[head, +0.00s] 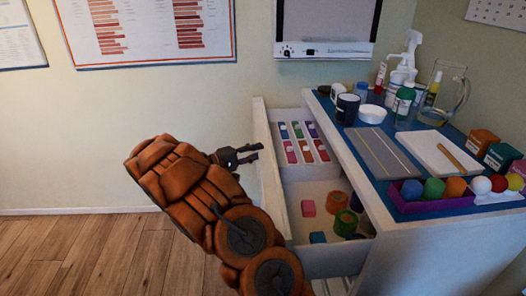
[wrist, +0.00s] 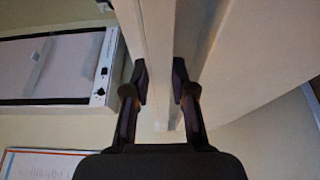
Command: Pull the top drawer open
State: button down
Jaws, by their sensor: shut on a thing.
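The top drawer (head: 322,262) of the white cabinet is pulled out, and its inside shows from above in the head view. Its white front panel (head: 268,165) faces left, toward my gripper (head: 254,153). In the wrist view, the two dark fingers of my gripper (wrist: 161,82) stand on either side of a long pale bar (wrist: 158,45) at the drawer front, which looks like its handle. My gripper is shut on it. In the head view the handle itself is hidden behind the arm and fingers.
The drawer holds a tray of coloured pieces (head: 302,143) and loose rolls and blocks (head: 337,202). The cabinet's blue top (head: 347,133) carries bottles, a glass jug (head: 444,95) and a purple tray of balls (head: 409,207). Wooden floor (head: 80,255) at left is clear.

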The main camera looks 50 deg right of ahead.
jog(key=w+a, duration=0.6)
jog(key=shift+a+f, duration=0.35)
jog(key=c, duration=1.2)
grip_release()
jog(key=shift+d, duration=0.1)
jog(key=shift+o, duration=0.8)
jog(key=shift+r+p, duration=0.15)
jog(key=shift+p, duration=0.15)
jog(key=v, duration=1.2)
